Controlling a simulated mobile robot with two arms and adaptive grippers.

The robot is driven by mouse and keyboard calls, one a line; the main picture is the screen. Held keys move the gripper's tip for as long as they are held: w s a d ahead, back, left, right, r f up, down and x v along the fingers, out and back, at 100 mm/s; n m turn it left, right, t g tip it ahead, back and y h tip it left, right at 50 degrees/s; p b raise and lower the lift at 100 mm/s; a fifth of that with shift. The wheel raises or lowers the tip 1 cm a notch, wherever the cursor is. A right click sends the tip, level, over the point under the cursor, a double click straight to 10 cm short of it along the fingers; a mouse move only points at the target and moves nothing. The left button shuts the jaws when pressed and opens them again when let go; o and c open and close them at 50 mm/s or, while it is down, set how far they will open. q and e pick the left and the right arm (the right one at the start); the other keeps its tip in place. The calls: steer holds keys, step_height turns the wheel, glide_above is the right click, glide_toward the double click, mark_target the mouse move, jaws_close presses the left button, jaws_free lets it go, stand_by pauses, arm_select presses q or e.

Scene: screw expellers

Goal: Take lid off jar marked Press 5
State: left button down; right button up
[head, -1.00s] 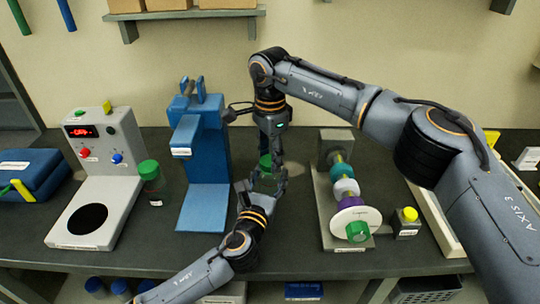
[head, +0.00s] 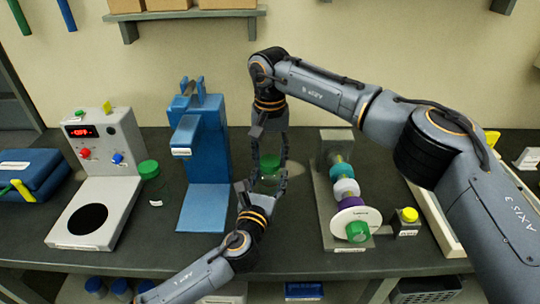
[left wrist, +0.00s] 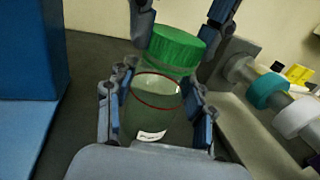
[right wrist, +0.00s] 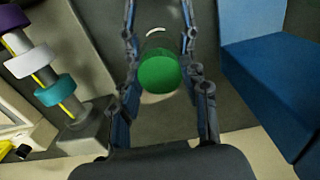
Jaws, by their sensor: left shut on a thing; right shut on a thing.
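A clear jar with a green lid (head: 269,161) is upright at the middle of the bench. Its glass body (left wrist: 150,105) has a red ring and a small white label too small to read. My left gripper (head: 264,184) is shut around the jar body from the front. My right gripper (head: 270,150) points down from above, its fingers shut on the lid's sides; the lid also shows between them in the right wrist view (right wrist: 159,72). The lid sits on the jar mouth in the left wrist view (left wrist: 176,45); I cannot tell if it is loose.
A blue press (head: 204,160) stands close left of the jar. Another green-lidded jar (head: 148,169) stands beside a grey machine (head: 100,175) with a red display. A grey stand with coloured rings (head: 345,190) is to the right, near a yellow button box (head: 408,222).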

mark_target(270, 160)
steer(key=shift+r, duration=0.2)
steer(key=shift+r, duration=0.9)
steer(key=shift+r, duration=0.1)
steer(key=shift+r, duration=1.95)
arm_select(q)
steer(key=shift+c, duration=2.1)
jaws_free()
steer(key=v, duration=1.1)
steer(key=shift+s+a, duration=0.15)
steer(key=shift+s, duration=0.25)
steer(key=shift+s+f, duration=0.1)
steer(key=shift+s, duration=0.05)
